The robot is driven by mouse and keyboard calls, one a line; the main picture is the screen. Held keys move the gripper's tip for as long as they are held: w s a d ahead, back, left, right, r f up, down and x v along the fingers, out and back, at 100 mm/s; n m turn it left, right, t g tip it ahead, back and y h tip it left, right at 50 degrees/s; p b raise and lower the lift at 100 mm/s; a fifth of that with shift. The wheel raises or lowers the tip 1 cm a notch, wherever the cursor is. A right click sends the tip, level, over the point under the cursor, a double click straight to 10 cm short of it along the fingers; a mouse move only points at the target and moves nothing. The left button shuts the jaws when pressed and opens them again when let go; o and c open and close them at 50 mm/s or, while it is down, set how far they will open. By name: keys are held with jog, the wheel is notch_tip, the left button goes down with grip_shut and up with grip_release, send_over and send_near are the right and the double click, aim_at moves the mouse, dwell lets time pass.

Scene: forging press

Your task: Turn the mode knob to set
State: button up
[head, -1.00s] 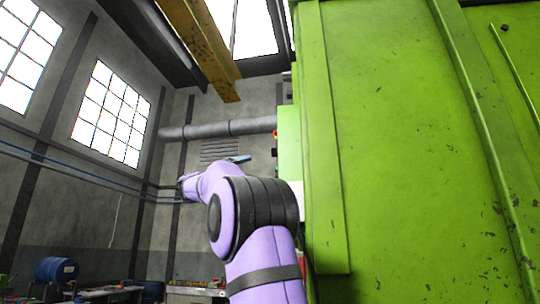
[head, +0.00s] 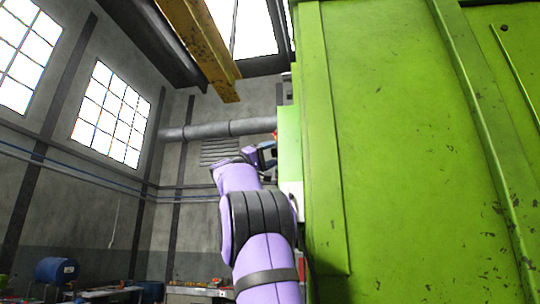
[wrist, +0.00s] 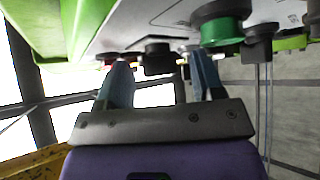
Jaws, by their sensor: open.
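In the wrist view my gripper (wrist: 160,70) is open, its two blue-grey fingers apart. A dark round knob (wrist: 158,54) on the pale control panel (wrist: 150,22) shows between the fingertips. It may be the mode knob, but its label is not visible and I cannot tell its setting. I cannot tell whether the fingers touch it. In the head view my gripper (head: 264,155) is at the left edge of the green press (head: 390,150), beside its side box; the panel face is hidden there.
A large green-and-black knob or button (wrist: 222,30) and another black control (wrist: 260,42) sit right of the fingers on the panel. A small red part (wrist: 112,56) lies near the left finger. A yellow beam (head: 205,45) hangs above; open air lies left of my arm.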

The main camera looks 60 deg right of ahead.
jog(key=shift+d, duration=0.1)
jog(key=c, duration=0.9)
jog(key=shift+c, duration=0.2)
jog(key=shift+n+t, duration=0.3)
jog(key=shift+n, duration=0.2)
jog(key=n+t, duration=0.2)
jog(key=n, duration=0.1)
jog(key=n+t+y, duration=0.1)
jog(key=shift+s+r, duration=0.1)
jog(key=shift+r, duration=0.15)
jog(key=shift+r+n+t+y, duration=0.1)
jog(key=shift+n+t+y, duration=0.95)
jog(key=shift+n, duration=0.75)
jog(key=shift+n+y, duration=0.3)
jog(key=shift+y, duration=0.05)
jog(key=o, duration=0.9)
